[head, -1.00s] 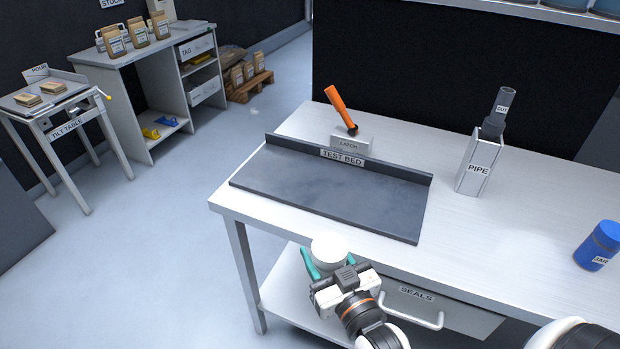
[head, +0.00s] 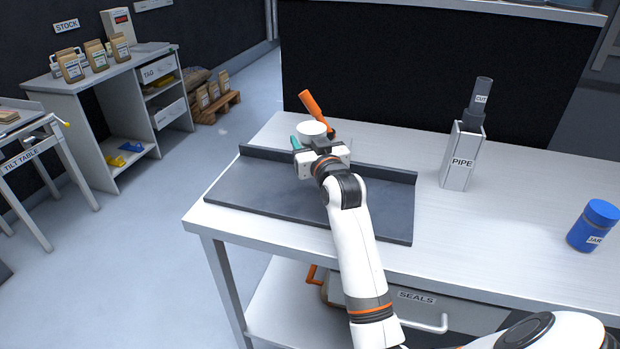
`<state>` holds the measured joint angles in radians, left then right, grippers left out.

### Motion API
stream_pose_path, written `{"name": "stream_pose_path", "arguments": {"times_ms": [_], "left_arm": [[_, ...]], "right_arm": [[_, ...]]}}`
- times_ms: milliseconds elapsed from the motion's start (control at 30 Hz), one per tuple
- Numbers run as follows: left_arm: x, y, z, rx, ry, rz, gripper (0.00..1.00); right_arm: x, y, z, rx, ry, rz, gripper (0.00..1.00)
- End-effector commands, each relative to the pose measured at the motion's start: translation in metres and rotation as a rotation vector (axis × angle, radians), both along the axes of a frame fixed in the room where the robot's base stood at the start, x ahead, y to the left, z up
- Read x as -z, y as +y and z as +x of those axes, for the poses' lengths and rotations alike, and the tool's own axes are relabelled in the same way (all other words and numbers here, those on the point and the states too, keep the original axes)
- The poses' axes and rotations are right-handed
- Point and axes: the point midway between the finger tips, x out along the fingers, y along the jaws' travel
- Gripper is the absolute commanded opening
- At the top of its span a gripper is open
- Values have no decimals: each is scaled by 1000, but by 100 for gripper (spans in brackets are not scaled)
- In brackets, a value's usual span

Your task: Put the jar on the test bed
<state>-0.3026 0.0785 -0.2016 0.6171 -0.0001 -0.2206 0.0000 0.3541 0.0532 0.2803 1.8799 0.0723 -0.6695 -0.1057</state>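The blue jar (head: 594,227), labelled JAR, stands upright at the right end of the bench. The test bed (head: 262,200) is a dark grey tray with a raised back edge at the left of the bench. My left gripper (head: 311,141) is above the back part of the test bed, far left of the jar. Its teal fingers are around a white round object (head: 312,129), which it seems to grip; its arm hides part of the bed. Of my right arm only a white and black link shows at the bottom right; its gripper is out of view.
An orange-handled latch (head: 315,109) stands behind the test bed, partly hidden by my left gripper. A pipe holder (head: 461,160) with a grey pipe (head: 481,95) stands between bed and jar. The seals drawer (head: 418,297) is below. Bench top between holder and jar is clear.

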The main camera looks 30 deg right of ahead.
Motion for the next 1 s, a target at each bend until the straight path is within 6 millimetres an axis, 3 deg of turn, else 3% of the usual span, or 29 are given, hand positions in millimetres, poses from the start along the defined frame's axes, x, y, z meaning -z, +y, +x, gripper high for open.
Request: {"name": "stream_pose_path", "arguments": {"times_ms": [467,867,900,1000], "left_arm": [[4,1,5,-2,-8,1,44],[5,1,5,-2,-8,1,44],[5,1,5,-2,-8,1,44],[5,1,5,-1,-8,1,44]], "right_arm": [[63,1,-1,0,-2,0,23],[69,1,-1,0,-5,-1,23],[70,1,-1,0,-3,-1,55],[69,1,-1,0,-3,-1,71]]}}
